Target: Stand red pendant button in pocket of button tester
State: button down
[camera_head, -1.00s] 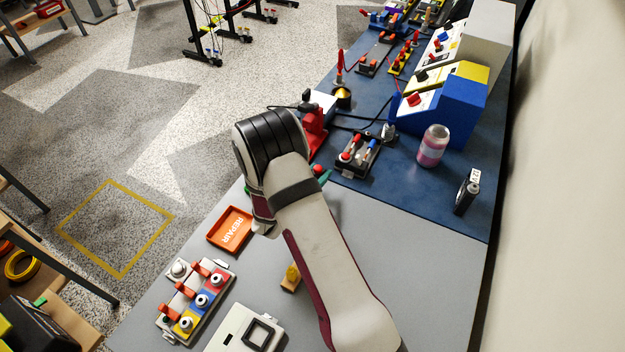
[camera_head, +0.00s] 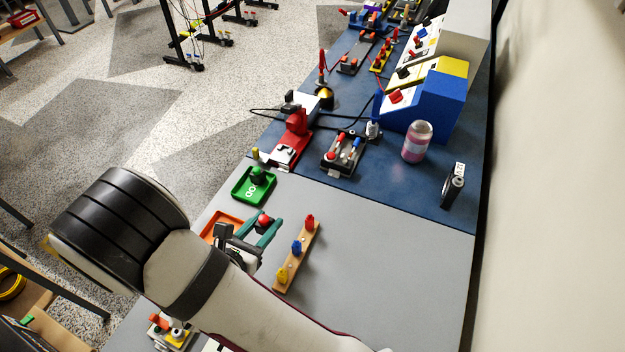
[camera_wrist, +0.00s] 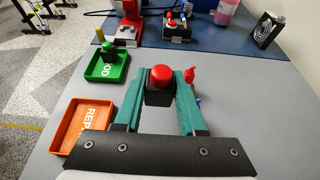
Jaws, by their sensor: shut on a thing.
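The red pendant button (camera_wrist: 162,77) has a round red cap on a black body. In the wrist view it stands upright between the teal fingers of my gripper (camera_wrist: 166,92), which is shut on it. In the head view the red cap (camera_head: 264,221) shows between the fingertips of my gripper (camera_head: 265,231), above the grey table, left of a wooden strip with knobs. The button's lower end is hidden.
A green tray (camera_head: 239,193) holds a dark green piece. The wooden strip (camera_head: 307,237) carries red, blue and yellow knobs. A pink-filled bottle (camera_head: 416,145) stands on the blue mat. The grey table at right is clear.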

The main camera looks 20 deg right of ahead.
jog(key=s+a, duration=0.3)
jog(key=s, duration=0.3)
jog(key=s+a, duration=0.3)
jog(key=s, duration=0.3)
jog(key=s+a+f, duration=0.1)
jog(key=s+a, duration=0.2)
jog(key=s, duration=0.2)
jog(key=shift+s+a, duration=0.1)
jog(key=shift+s, duration=0.3)
jog(key=shift+f, duration=2.45)
jog(key=shift+f, duration=0.8)
jog(key=shift+r, duration=0.2)
dwell(2.4)
